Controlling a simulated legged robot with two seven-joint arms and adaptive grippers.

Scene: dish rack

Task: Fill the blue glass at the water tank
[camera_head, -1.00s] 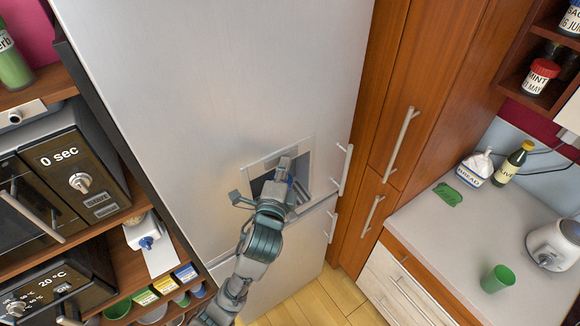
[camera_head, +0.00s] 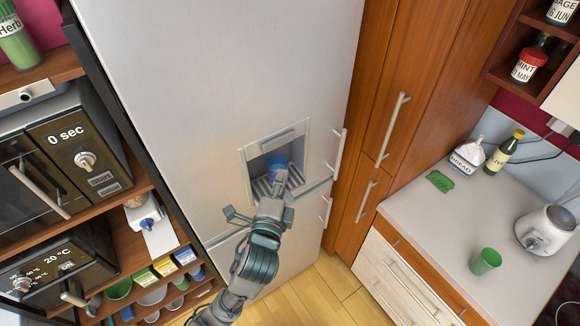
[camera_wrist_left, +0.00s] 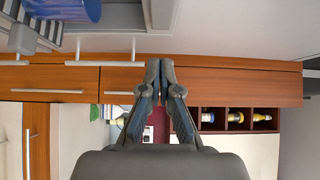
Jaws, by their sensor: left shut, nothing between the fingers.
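The blue glass (camera_head: 276,161) stands on the slatted tray in the dispenser recess (camera_head: 262,148) of the tall grey fridge. I cannot see whether it holds water. My left gripper (camera_head: 281,178) is shut and empty, with its fingers in front of the recess and overlapping the glass's lower part in the head view. In the left wrist view the closed fingers (camera_wrist_left: 160,68) point away from the camera, and the blue glass (camera_wrist_left: 72,8) is at the top left, apart from them. My right gripper is not in view.
Shelves with a microwave (camera_head: 75,155), an oven and cups stand left of the fridge. Brown cabinets with handles are on the right. The counter holds a green glass (camera_head: 485,261), a green cloth (camera_head: 439,181), a bottle (camera_head: 505,152) and a kettle (camera_head: 545,230).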

